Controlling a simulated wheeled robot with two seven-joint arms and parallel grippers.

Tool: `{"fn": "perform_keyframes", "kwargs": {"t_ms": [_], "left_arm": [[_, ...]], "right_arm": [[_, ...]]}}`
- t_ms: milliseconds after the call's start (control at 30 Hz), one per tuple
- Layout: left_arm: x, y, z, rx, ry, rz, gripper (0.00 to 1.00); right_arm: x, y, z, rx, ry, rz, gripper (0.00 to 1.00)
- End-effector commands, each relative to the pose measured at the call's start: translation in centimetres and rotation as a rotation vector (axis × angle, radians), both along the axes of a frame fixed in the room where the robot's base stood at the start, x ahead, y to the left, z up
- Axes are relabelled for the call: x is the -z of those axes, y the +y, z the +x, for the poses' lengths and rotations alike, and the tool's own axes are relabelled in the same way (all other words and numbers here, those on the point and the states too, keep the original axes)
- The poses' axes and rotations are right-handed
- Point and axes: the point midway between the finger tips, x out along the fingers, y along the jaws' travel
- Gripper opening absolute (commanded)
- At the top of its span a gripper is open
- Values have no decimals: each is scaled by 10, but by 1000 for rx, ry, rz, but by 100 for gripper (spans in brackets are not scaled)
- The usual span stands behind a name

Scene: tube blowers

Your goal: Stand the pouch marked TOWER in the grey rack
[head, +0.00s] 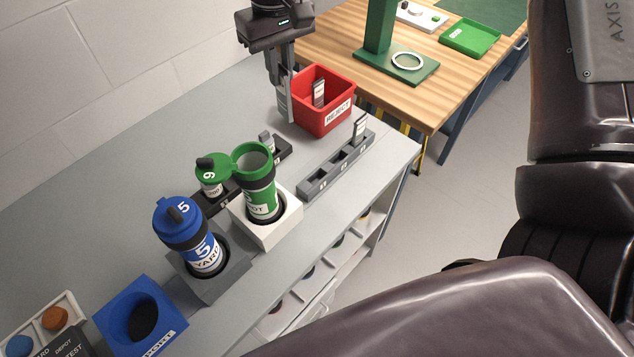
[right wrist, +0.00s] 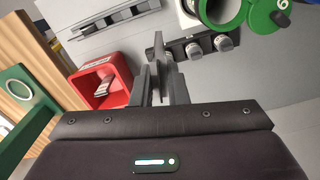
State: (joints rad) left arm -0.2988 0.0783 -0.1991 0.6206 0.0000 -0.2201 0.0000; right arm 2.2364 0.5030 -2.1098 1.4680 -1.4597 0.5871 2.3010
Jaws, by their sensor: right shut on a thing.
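My right gripper (head: 284,98) hangs above the bench, just left of the red bin. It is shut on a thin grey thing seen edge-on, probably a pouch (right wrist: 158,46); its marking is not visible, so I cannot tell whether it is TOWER. In the right wrist view, the right gripper (right wrist: 160,82) has the thing between its fingers. The grey rack (head: 318,187) lies near the bench's front edge, right of the white block. One pouch (head: 360,128) stands in its far end; its other visible slots look empty. My left gripper is not in view.
A red REJECT bin (head: 338,118) holds a pouch (head: 318,92). A black rack (head: 229,199) lies behind the open green canister (head: 261,195) on its white block (head: 283,229). A blue canister (head: 203,252) stands left. A wooden table (head: 440,105) is beyond the bench.

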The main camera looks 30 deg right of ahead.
Motion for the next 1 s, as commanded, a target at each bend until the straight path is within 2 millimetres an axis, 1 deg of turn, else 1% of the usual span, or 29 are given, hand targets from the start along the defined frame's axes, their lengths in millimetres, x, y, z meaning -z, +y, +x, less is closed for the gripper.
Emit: {"fn": "perform_keyframes", "kwargs": {"t_ms": [267, 467, 1000], "left_arm": [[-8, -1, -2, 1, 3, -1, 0], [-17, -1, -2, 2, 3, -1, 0], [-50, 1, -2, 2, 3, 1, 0]], "right_arm": [[3, -6, -3, -190, 4, 2, 0], [5, -12, -6, -414, 8, 4, 0], [17, -38, -23, -1374, 6, 7, 0]]}}
